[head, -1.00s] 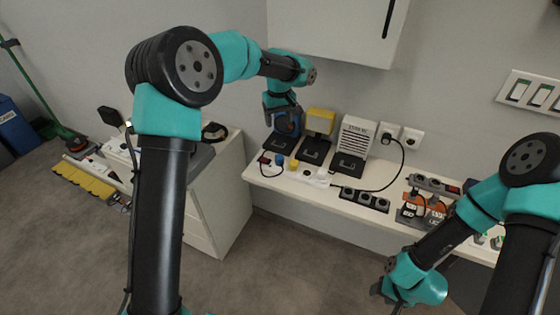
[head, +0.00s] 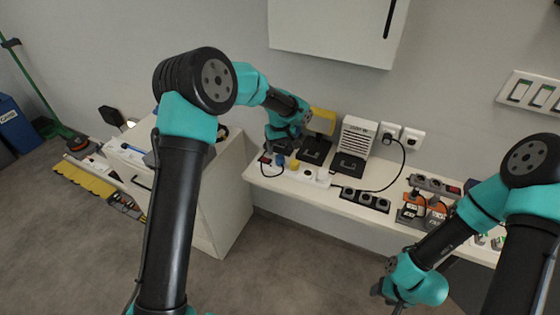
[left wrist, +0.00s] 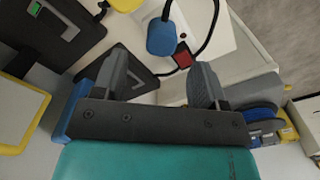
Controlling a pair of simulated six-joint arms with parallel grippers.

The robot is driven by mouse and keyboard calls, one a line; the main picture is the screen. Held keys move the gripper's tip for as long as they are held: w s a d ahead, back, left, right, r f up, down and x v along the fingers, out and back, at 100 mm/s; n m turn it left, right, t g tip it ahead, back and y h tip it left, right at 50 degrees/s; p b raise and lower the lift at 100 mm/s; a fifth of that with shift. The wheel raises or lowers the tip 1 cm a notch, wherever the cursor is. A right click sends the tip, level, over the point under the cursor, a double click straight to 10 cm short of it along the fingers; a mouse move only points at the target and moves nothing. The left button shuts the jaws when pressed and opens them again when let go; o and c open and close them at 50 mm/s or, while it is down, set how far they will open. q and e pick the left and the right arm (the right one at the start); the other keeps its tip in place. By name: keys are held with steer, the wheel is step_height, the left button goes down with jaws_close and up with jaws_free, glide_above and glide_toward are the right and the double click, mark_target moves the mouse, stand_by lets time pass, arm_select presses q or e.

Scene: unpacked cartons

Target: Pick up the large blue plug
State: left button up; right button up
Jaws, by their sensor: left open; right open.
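The blue plug (head: 280,160) is at the left end of the white power strip (head: 316,178) on the shelf, partly covered by my left gripper (head: 281,150). In the left wrist view the blue plug (left wrist: 161,37) shows with a dark cable beside it, just beyond the fingertips and between their lines. My left gripper (left wrist: 162,72) is open and empty, above the plug and apart from it. My right gripper (head: 388,290) is at the lower right, in front of the shelf and away from the plug; its fingers are small and dark in the head view.
A yellow plug (head: 294,164) sits beside the blue one. A red switch (left wrist: 183,55) is close to the blue plug. A yellow-topped device (head: 321,121) and a white heater-like box (head: 357,136) stand behind on black bases. A black power strip (head: 366,200) lies to the right.

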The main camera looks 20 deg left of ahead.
mark_target(280, 156)
arm_select(q)
steer(key=shift+s+d+f, duration=0.1)
steer(key=shift+f, duration=1.2)
steer(key=shift+s+f, duration=0.1)
steer(key=shift+f, duration=1.2)
steer(key=shift+c, duration=0.2)
steer(key=c, duration=1.2)
